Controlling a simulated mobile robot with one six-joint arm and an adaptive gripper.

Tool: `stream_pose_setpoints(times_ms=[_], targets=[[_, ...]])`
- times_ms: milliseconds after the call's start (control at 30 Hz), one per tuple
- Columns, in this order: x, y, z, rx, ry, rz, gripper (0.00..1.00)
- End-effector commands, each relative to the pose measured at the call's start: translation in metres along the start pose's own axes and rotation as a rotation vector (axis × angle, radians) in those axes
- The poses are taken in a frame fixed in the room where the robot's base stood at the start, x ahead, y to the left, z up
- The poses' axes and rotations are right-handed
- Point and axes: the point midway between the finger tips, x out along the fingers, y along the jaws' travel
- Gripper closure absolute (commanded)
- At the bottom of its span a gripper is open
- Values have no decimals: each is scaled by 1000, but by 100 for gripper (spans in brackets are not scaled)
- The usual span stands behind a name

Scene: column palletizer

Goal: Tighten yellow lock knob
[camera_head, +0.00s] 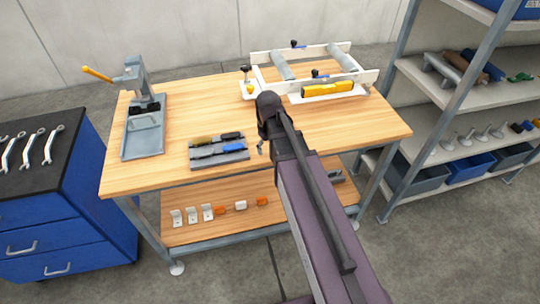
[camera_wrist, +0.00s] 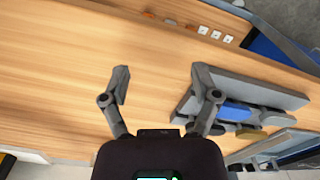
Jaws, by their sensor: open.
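A small yellow knob (camera_head: 250,88) shows in the head view at the left end of a white-railed fixture (camera_head: 268,56) at the back of the wooden bench; I take it for the lock knob. A dark knob (camera_head: 245,69) stands just behind it. My gripper (camera_wrist: 160,80) is open and empty in the wrist view, with its fingers spread over the bench. In the head view my arm mostly hides the gripper, in front of the fixture and apart from the yellow knob. A sliver of yellow (camera_wrist: 4,164) shows at the wrist view's lower left; I cannot tell what it is.
A grey tool tray (camera_head: 220,158) with blue and yellow handles lies near the right finger in the wrist view (camera_wrist: 262,84). A lever press (camera_head: 144,125) stands at the bench's left. A yellow bar (camera_head: 328,89) lies on the fixture's front. The bench's right is clear.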

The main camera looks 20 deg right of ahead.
Motion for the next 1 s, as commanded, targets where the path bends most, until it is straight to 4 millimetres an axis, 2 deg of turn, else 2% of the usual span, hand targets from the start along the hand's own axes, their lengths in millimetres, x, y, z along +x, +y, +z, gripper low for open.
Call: stream_pose_setpoints(times_ms=[133, 633, 767, 1000], targets=[[6, -2, 5, 17, 0, 0, 21], [6, -2, 9, 32, 0, 0, 21], [6, -9, 27, 86, 0, 0, 21], [5, -27, 77, 274, 0, 1, 21]])
